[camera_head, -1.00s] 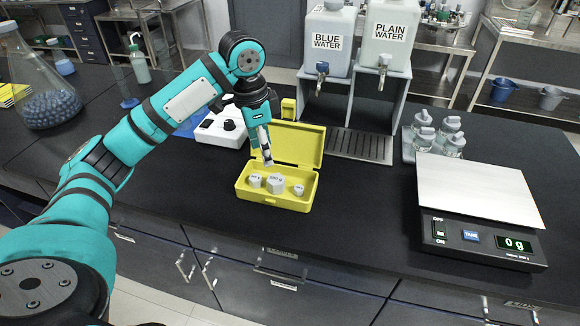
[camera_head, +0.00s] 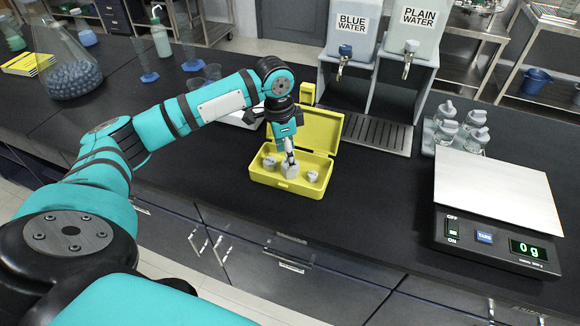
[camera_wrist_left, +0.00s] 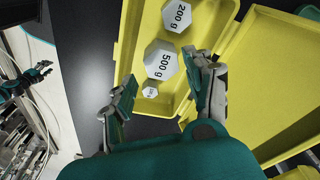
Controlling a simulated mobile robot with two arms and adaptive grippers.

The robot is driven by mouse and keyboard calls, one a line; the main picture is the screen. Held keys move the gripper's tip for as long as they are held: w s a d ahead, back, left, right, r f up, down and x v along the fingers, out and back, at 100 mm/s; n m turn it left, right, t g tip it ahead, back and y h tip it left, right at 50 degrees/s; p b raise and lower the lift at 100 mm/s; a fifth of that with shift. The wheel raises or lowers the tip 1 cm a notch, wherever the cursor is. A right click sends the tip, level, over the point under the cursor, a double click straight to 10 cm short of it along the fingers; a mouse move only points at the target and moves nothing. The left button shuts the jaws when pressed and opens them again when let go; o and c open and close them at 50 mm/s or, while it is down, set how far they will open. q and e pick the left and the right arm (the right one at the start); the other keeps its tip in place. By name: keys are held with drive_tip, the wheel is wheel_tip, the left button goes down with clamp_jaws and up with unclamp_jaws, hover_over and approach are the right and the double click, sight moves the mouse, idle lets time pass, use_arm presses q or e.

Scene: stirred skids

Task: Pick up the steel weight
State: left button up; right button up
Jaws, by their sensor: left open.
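Three pale grey hexagonal weights sit in an open yellow case (camera_head: 262,178). The middle and largest, the 500 g weight (camera_wrist_left: 161,62), also shows in the head view (camera_head: 289,172).
The case's raised lid (camera_head: 320,128) stands behind the weights. A scale (camera_head: 490,240) reading 0 g is at the right. Bottles (camera_head: 446,130), water dispensers (camera_head: 408,45) and a flask (camera_head: 66,70) stand farther back. The black counter between case and scale is clear.

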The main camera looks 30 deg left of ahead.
use_arm(q)
drive_tip(key=f, duration=0.1)
drive_tip(key=f+p, duration=0.1)
drive_tip(key=f, duration=0.2)
drive_tip(key=shift+w+d+f, duration=0.1)
drive_tip(key=shift+w+f, duration=0.2)
drive_tip(key=shift+w, duration=0.05)
drive_tip(key=shift+f, duration=0.25)
drive_tip(key=c, duration=0.6)
drive_tip(key=shift+r, duration=0.1)
clamp_jaws()
use_arm(e)
drive_tip(key=shift+s+d+r, duration=0.1)
drive_tip(key=shift+s+r, duration=0.5)
drive_tip(key=shift+s, duration=0.25)
